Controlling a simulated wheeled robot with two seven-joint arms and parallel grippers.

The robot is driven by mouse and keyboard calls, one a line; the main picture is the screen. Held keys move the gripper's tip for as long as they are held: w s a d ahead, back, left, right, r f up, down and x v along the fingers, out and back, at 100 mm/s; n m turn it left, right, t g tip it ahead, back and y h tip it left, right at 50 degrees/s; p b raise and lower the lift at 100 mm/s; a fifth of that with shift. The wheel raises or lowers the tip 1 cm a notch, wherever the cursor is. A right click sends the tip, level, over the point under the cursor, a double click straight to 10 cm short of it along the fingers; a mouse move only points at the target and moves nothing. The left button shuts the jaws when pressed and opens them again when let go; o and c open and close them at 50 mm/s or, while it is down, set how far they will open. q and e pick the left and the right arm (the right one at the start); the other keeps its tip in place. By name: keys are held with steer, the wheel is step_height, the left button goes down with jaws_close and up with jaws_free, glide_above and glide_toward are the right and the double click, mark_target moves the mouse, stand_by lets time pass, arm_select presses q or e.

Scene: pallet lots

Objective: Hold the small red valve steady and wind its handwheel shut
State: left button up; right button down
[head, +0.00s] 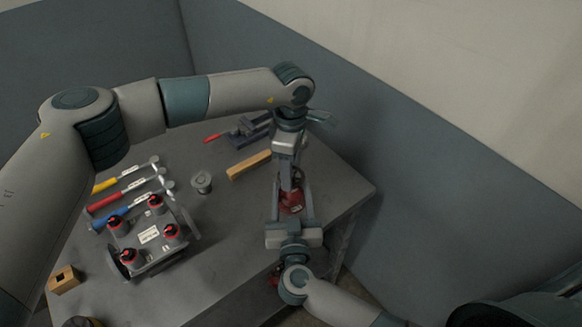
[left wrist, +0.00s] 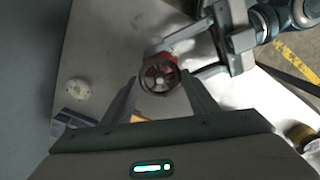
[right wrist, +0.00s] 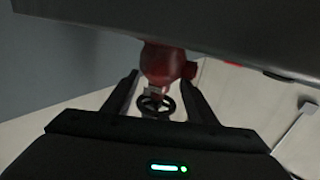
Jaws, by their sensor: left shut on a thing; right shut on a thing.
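The small red valve (head: 292,203) is near the table's right side, with a pale label on its body. My left gripper (head: 291,180) reaches down from above and is shut on its handwheel. In the left wrist view the round handwheel (left wrist: 158,77) sits between the fingertips. My right gripper (head: 293,205) comes from the front and is shut on the valve body; its fingers flank it. The right wrist view shows the red body (right wrist: 165,66) and a dark wheel (right wrist: 154,104). Grey metal covers the top of that view. The exact finger contacts are partly hidden.
A rack (head: 150,236) with several red-capped parts stands at left on the grey table (head: 225,262). A metal round part (head: 202,182), a wooden bar (head: 249,165) and a dark blue vise-like tool (head: 247,132) lie nearby.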

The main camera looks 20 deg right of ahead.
arm_select(q)
steer(key=m, duration=0.6)
steer(key=shift+w, duration=0.1)
steer(key=m, duration=0.6)
steer(key=shift+m, duration=0.4)
steer(key=shift+w, duration=0.1)
steer(key=o, duration=1)
steer(key=shift+o, duration=0.2)
steer(key=shift+r, duration=0.1)
step_height(320, 180, up, 12)
